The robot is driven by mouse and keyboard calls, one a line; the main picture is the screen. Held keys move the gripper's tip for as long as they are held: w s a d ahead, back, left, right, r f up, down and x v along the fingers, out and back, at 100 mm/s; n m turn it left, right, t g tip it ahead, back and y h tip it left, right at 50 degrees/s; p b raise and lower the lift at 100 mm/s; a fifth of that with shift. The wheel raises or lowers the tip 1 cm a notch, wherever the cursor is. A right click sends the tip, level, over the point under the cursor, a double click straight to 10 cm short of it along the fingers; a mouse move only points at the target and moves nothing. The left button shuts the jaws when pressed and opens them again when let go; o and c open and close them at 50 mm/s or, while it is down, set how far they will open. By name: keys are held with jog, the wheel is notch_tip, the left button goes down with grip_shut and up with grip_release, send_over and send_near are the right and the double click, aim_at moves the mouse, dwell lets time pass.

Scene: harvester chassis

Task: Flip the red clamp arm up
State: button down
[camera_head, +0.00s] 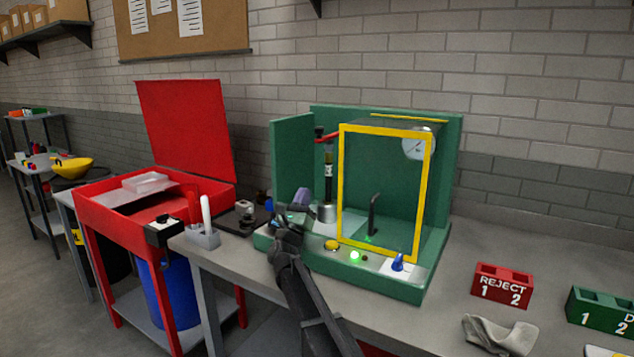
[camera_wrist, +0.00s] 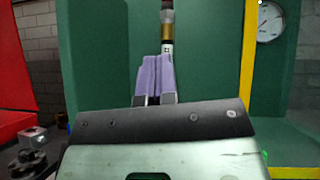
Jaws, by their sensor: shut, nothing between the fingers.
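The red clamp arm (camera_head: 327,137) sits at the top of an upright black-and-brass plunger (camera_head: 328,175) inside the green test fixture (camera_head: 290,150). It looks roughly level, with a dark knob at its left end. In the wrist view the plunger (camera_wrist: 167,30) rises behind the fingers, and the red arm cannot be made out there. My gripper (camera_head: 300,197) is at the fixture's open front left, lower than the clamp arm and apart from it. Its purple-padded fingers also show in the wrist view (camera_wrist: 155,78), shut together and empty.
A yellow-framed clear guard (camera_head: 343,190) stands right of the plunger, with a gauge (camera_head: 417,147) behind it. A green side wall (camera_head: 290,160) stands at left. A red bin (camera_head: 110,210) with raised lid is further left. A red REJECT block (camera_head: 502,286) lies right.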

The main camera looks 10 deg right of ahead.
jog(key=m+g+h, duration=0.2)
jog(key=m+h, duration=0.1)
jog(key=shift+s+d+f+m, duration=0.15)
jog(key=shift+s+m, duration=0.05)
jog(key=shift+m, duration=0.1)
jog(key=w+d+r+p, duration=0.4)
jog(key=w+r+p, duration=0.1)
jog(key=r+p, duration=0.6)
jog(key=shift+w+d, duration=0.2)
jog(key=shift+w, duration=0.05)
jog(key=shift+d+r, duration=0.1)
jog(key=shift+r, duration=0.05)
